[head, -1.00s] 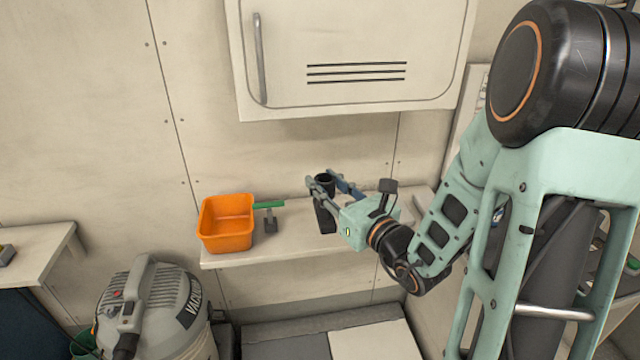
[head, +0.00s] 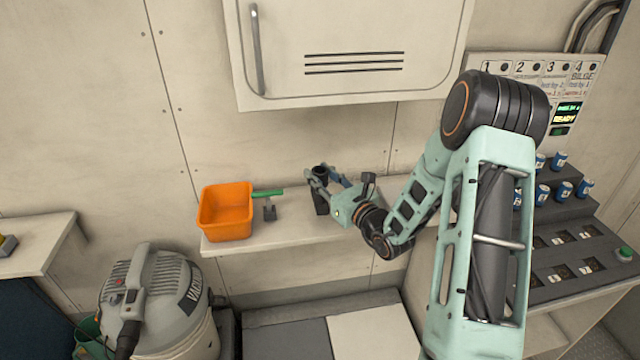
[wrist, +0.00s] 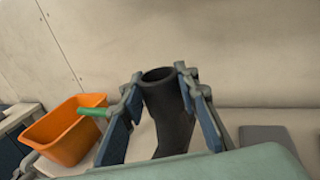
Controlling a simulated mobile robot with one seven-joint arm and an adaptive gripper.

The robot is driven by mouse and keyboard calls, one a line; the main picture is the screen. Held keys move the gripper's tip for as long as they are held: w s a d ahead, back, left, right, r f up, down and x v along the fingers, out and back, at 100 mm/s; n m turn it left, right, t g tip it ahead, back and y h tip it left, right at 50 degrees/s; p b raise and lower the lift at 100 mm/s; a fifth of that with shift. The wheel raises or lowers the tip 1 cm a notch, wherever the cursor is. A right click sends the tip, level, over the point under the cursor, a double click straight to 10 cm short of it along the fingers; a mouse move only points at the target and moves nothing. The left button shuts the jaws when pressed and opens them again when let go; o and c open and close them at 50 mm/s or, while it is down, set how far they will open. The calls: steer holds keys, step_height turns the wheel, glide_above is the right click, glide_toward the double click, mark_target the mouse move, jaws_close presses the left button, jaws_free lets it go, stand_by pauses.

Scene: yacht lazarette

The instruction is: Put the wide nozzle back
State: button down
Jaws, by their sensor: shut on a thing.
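A dark tube-shaped nozzle (head: 320,204) stands about upright at the wall shelf, with its round open mouth up. Its lower part widens in the wrist view (wrist: 170,120). I take it for the wide nozzle. My gripper (head: 325,178) is shut on it near the top, one finger on each side; the fingers also show in the wrist view (wrist: 162,100). The nozzle's foot is partly hidden, and I cannot tell whether it touches the shelf.
The shelf (head: 285,232) also bears an orange bin (head: 226,212) and a green-handled tool (head: 268,208) to the left. A vacuum (head: 150,300) stands below left. A cabinet (head: 350,80) hangs above. A console (head: 570,265) with several blue cans stands right.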

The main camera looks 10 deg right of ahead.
steer(key=shift+w+f, duration=0.15)
steer(key=shift+f, duration=1.6)
steer(key=shift+f, duration=0.1)
steer(key=shift+f, duration=0.15)
steer(key=c, duration=1.5)
jaws_free()
steer(key=shift+r, duration=0.25)
steer(key=shift+d, duration=0.15)
steer(key=b+v, duration=0.2)
steer(key=v, duration=1)
